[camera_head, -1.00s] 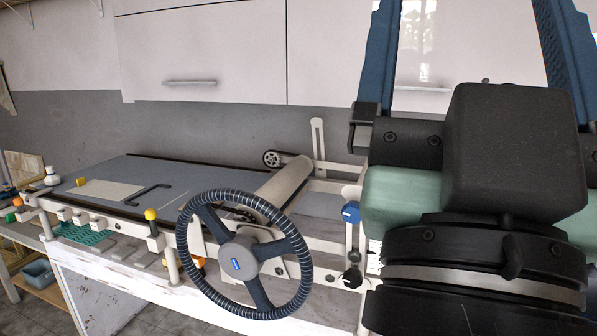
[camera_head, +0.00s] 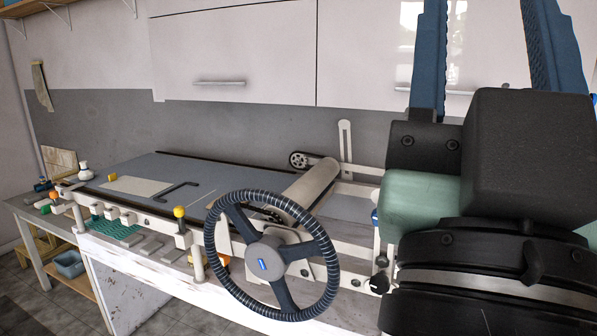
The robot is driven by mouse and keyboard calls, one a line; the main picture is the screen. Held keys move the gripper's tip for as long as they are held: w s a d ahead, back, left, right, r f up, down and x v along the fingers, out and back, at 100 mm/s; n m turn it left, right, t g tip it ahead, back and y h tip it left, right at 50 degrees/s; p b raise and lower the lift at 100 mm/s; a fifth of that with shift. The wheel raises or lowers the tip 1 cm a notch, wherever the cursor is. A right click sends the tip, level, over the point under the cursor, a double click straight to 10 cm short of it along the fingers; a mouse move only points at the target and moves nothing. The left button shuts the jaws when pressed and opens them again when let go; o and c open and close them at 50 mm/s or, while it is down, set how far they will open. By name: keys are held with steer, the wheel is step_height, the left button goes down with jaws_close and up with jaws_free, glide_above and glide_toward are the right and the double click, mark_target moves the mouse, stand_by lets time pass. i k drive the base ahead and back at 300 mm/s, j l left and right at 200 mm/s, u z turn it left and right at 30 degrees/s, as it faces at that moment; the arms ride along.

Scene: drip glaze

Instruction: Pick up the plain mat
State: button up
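Several flat pieces could be the plain mat, and I cannot tell which it is. A green mat (camera_head: 113,229) with a ribbed-looking surface lies on the bench in front of the slab roller, at the lower left. Small flat grey pieces (camera_head: 145,243) lie just right of it. A pale cream sheet (camera_head: 137,186) lies flat on the roller's grey bed. My gripper (camera_head: 485,25) is raised at the right, close to the camera and well apart from all of these. Its blue fingers are spread with nothing visible between them.
The slab roller's large black handwheel (camera_head: 272,255) stands in front, between the flat pieces and my arm. A yellow-knobbed post (camera_head: 180,212) rises right of the grey pieces. A black bent tool (camera_head: 177,191) lies on the bed. White cabinets (camera_head: 232,50) hang behind.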

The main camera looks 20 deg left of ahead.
mark_target(127, 184)
steer(key=i+j+u, duration=0.2)
steer(key=j+u, duration=0.25)
steer(key=i+j+u, duration=0.55)
steer(key=u, duration=0.3)
steer(key=i+j+u, duration=0.1)
steer(key=i, duration=0.5)
steer(key=i+j+u, duration=0.15)
steer(key=i+j, duration=0.15)
steer(key=i, duration=0.3)
steer(key=i+j+u, duration=0.1)
steer(key=i, duration=0.5)
steer(key=i+j, duration=0.1)
steer(key=i, duration=0.45)
steer(key=i+j, duration=0.1)
steer(key=i, duration=0.45)
